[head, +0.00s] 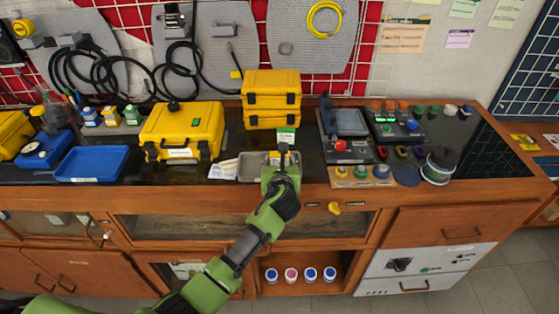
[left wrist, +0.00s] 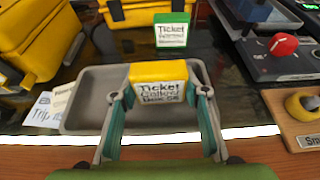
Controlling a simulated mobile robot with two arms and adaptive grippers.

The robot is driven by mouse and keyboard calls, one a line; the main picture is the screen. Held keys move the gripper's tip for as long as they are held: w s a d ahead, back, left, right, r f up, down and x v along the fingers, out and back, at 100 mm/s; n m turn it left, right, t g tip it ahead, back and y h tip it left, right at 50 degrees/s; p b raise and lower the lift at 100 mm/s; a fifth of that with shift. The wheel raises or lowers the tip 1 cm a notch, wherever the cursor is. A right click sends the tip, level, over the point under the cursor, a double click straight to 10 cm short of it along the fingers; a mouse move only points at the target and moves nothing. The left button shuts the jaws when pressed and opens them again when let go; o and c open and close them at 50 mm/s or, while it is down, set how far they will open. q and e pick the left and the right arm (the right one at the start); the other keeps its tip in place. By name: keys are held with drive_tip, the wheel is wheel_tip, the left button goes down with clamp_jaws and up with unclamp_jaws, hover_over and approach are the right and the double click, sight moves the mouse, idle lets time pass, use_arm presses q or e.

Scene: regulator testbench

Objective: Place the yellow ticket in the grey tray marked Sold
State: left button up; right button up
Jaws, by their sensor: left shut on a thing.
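The yellow ticket (left wrist: 158,84) is a small block with a white printed face. My left gripper (left wrist: 160,98) is shut on it, one finger at each side, and holds it upright over the grey tray (left wrist: 88,103). In the head view the grey tray (head: 252,168) lies on the dark counter near its front edge, partly hidden by my left gripper (head: 281,160). I cannot tell whether the ticket touches the tray floor. No Sold marking can be read. My right gripper is not in view.
A green ticket block (left wrist: 172,32) stands behind the tray. Paper cards (head: 223,170) lie at its left. A yellow case (head: 182,131) and stacked yellow cases (head: 271,86) stand behind. A device with a red knob (head: 340,146) stands to the right.

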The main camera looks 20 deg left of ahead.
use_arm(q)
drive_tip(key=shift+f, duration=0.15)
drive_tip(key=o, duration=1)
drive_tip(key=shift+r, duration=0.2)
drive_tip(key=v, duration=1.2)
drive_tip(key=shift+f, duration=0.1)
